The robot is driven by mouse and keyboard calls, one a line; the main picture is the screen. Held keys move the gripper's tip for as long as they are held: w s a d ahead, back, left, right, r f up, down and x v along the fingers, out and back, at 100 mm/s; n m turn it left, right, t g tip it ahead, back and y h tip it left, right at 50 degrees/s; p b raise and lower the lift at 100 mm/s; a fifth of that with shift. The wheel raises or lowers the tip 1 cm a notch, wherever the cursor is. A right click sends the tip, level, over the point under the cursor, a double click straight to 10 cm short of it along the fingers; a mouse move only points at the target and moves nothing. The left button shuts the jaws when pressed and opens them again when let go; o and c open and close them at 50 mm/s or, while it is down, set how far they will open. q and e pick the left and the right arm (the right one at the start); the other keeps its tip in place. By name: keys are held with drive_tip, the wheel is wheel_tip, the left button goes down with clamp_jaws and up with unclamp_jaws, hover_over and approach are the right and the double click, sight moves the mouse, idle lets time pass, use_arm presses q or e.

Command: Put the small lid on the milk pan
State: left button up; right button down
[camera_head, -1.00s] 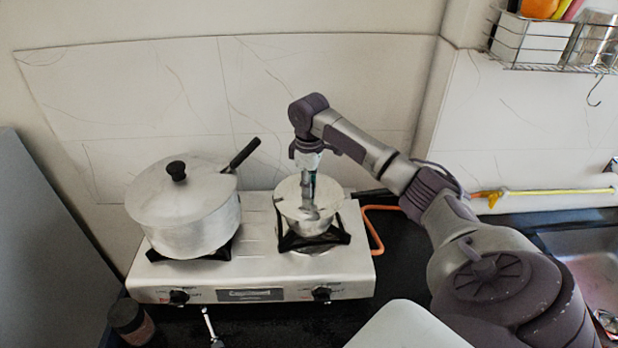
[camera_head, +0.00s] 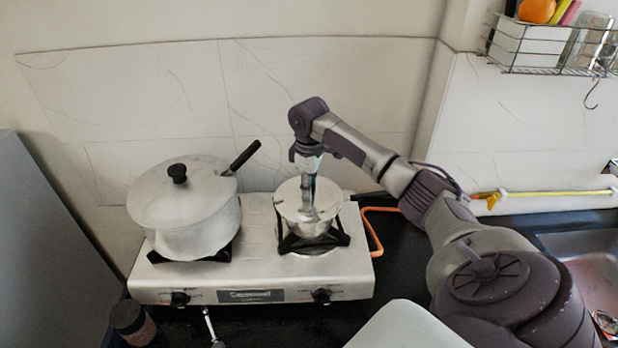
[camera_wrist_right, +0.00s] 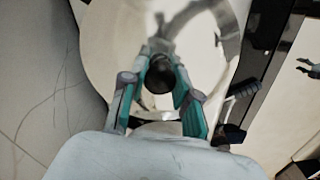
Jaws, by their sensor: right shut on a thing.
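The small lid (camera_head: 290,199) is a shiny metal disc with a dark knob, at the top of the milk pan (camera_head: 305,225) on the right burner. My right gripper (camera_head: 308,208) points down over it and is shut on the lid's knob. In the right wrist view the dark knob (camera_wrist_right: 160,76) sits between the fingers, with the shiny lid (camera_wrist_right: 110,45) around and beyond it. I cannot tell whether the lid's rim rests flush on the pan all round. My left gripper is not in view.
A larger lidded pot (camera_head: 185,225) stands on the left burner of the stove (camera_head: 255,270), its dark handle pointing up right. An orange hose (camera_head: 375,240) runs at the stove's right. A dark-lidded jar (camera_head: 130,322) stands at front left. A wire rack (camera_head: 545,65) hangs upper right.

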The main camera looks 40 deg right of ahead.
drive_tip(key=shift+s+a+f, duration=0.1)
drive_tip(key=shift+f, duration=0.2)
drive_tip(key=c, duration=0.8)
unclamp_jaws()
drive_tip(key=shift+o, duration=0.2)
drive_tip(key=shift+r, duration=0.25)
wheel_tip(320, 180, up, 12)
drive_tip(key=shift+f, duration=0.25)
